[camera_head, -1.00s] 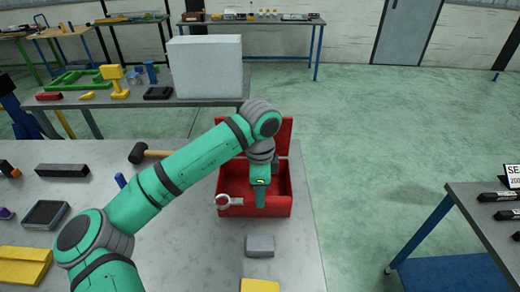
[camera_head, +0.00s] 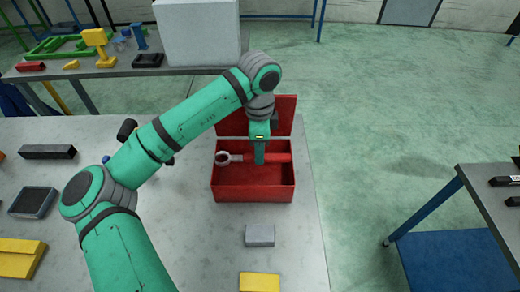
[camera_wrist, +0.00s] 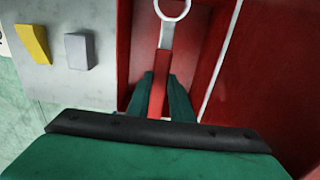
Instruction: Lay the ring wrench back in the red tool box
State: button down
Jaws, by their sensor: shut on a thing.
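The red tool box (camera_head: 252,193) stands open on the grey bench, its lid (camera_head: 232,122) raised at the back. It fills much of the wrist view (camera_wrist: 225,95). My gripper (camera_head: 259,161) is over the box's opening, its fingers (camera_wrist: 162,95) shut on the red handle of the ring wrench (camera_head: 236,158). The wrench lies crosswise in the head view, its silver ring end to the left, near the back of the opening. The ring and shank also show in the wrist view (camera_wrist: 166,35). I cannot tell whether the wrench touches the box floor.
A grey block (camera_head: 260,235) and a yellow block (camera_head: 260,283) lie in front of the box. A mallet, partly hidden by my arm, is left of the box. A second bench (camera_head: 195,72) with a large pale block (camera_head: 197,32) stands behind.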

jog(key=shift+d+r, duration=0.1)
jog(key=shift+f, duration=5.2)
jog(key=c, duration=1)
grip_release()
jog(key=shift+r, duration=4)
